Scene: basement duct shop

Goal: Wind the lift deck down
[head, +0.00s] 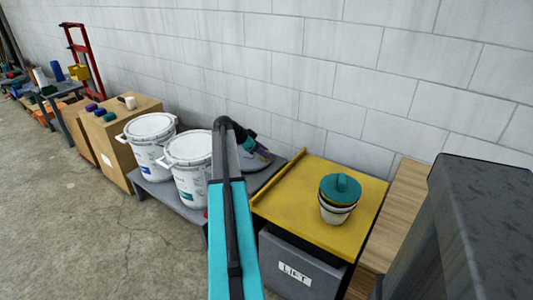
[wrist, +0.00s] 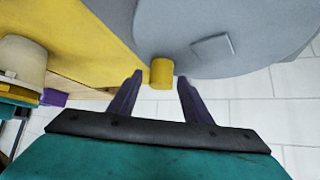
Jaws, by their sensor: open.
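The lift (head: 293,272) is a grey box labelled LIFT with a yellow deck (head: 285,205) on top; the deck also shows in the wrist view (wrist: 85,42). A big grey wheel-like disc (wrist: 200,35) with a yellow knob (wrist: 161,74) and a small raised plate fills the top of the wrist view. My gripper (head: 264,154) is at the left of the deck near the wall, mostly behind my arm. In the wrist view my gripper (wrist: 160,82) is open, its purple fingers either side of the knob with gaps showing. Whether the knob lies fully between the fingertips in depth is unclear.
Two white lidded buckets (head: 150,140) stand on a low grey platform (head: 155,185) to the left. Cardboard boxes (head: 120,120) are farther left. The block wall (head: 310,80) is close behind. Open floor (head: 70,220) lies front left.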

